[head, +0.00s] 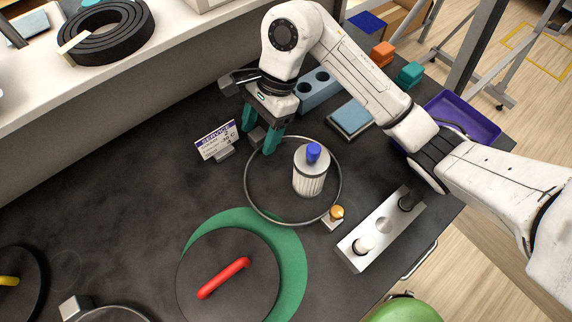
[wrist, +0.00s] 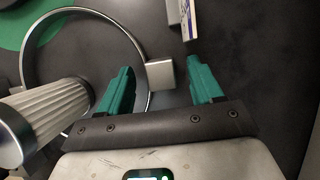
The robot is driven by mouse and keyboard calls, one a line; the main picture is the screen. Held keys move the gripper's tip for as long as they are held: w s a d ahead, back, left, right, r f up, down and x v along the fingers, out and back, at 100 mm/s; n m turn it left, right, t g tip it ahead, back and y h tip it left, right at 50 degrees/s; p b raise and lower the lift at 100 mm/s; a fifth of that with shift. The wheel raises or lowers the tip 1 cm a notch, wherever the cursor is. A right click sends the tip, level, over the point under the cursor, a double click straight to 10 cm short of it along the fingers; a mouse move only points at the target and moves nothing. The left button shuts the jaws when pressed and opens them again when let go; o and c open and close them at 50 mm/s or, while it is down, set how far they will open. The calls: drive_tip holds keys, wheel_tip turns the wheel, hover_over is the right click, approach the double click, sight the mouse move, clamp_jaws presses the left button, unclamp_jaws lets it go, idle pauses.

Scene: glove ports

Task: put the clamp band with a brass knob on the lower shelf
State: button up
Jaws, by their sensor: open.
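The clamp band (head: 247,192) is a thin grey metal ring with a brass knob (head: 337,211) at its near right side. It appears to lie flat on the dark bench top, around a pleated filter cylinder (head: 309,179) with a blue knob. A small grey block (wrist: 160,73) sits on the band's far side, opposite the brass knob. My gripper (head: 261,145) is open, its teal fingers pointing down at that block. In the wrist view the block shows between and just beyond the fingertips (wrist: 160,77). I cannot tell which surface is the lower shelf.
A white ledge (head: 40,108) at upper left carries black rings (head: 105,35). A small sign (head: 216,141) stands left of my gripper. A black lid with a red handle (head: 223,278), a metal block with pegs (head: 383,226) and a purple tray (head: 482,125) are nearby. The left bench is mostly clear.

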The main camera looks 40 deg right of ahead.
clamp_jaws()
idle(0.6)
